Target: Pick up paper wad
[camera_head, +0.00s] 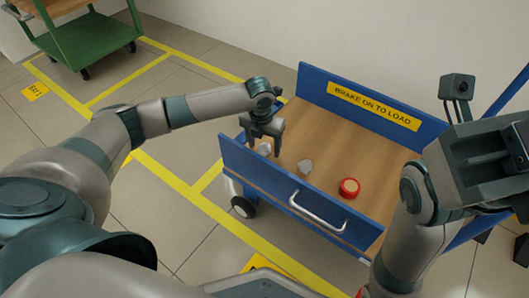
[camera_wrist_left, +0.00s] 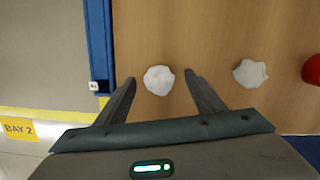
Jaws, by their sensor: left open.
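A crumpled white paper wad (camera_head: 264,149) lies on the wooden deck of a blue cart, near its left end. My left gripper (camera_head: 264,137) is over this wad, pointing down. In the left wrist view the same wad (camera_wrist_left: 158,80) shows between the fingertips, and the jaws are open. I cannot tell how far above the wad the fingertips are. A second whitish wad (camera_head: 305,167) lies to the right; it also shows in the left wrist view (camera_wrist_left: 250,73), outside the fingers. My right arm is at the right edge; its fingers are not visible.
A red round item with a tan top (camera_head: 349,187) lies right of the wads. The cart's blue front panel (camera_head: 290,192) and back panel (camera_head: 312,82) rise above the deck (camera_head: 340,135). A green trolley (camera_head: 90,40) stands far left. Yellow lines mark the floor.

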